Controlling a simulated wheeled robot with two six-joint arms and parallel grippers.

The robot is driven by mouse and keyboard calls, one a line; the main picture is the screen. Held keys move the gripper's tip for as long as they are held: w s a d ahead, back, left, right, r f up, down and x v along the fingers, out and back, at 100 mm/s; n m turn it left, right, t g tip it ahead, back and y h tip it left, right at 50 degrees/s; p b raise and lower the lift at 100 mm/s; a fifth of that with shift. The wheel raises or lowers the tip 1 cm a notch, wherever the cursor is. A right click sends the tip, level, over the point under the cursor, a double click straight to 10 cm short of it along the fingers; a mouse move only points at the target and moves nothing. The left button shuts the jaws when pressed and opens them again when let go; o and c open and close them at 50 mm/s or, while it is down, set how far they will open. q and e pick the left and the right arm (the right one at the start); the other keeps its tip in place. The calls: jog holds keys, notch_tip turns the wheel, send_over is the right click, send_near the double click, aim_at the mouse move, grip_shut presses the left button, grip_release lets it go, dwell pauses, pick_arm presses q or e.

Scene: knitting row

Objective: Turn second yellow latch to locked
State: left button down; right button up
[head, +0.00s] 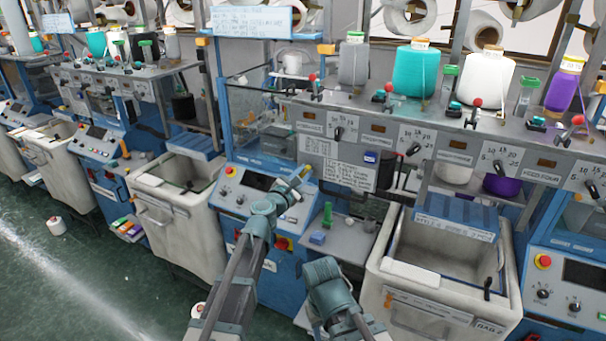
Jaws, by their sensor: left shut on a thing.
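My left gripper (297,184) reaches up to the upper right edge of the blue control panel (245,193) on the middle machine. It is shut on a small yellow piece, which looks like the yellow latch (306,171); the fingers hide part of it. I cannot tell from this view whether the latch is turned. My right arm (331,288) shows low in the middle, but its fingers are not visible.
A grey shelf (345,240) with a green and a blue piece lies right of my left gripper. White bins (172,205) stand left and right (420,275). Yarn cones, one teal (416,72), and red-knobbed levers line the rail above.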

pick_arm(q)
jog(key=m, duration=0.6)
jog(key=shift+s+d+f, duration=0.1)
jog(key=shift+f, duration=0.05)
jog(key=m, duration=0.5)
jog(key=shift+f+m, duration=0.1)
jog(key=shift+m, duration=0.4)
jog(key=c, duration=0.8)
grip_release()
jog(key=v, duration=1.3)
jog(key=shift+s+a, duration=0.25)
jog(key=shift+s, duration=0.1)
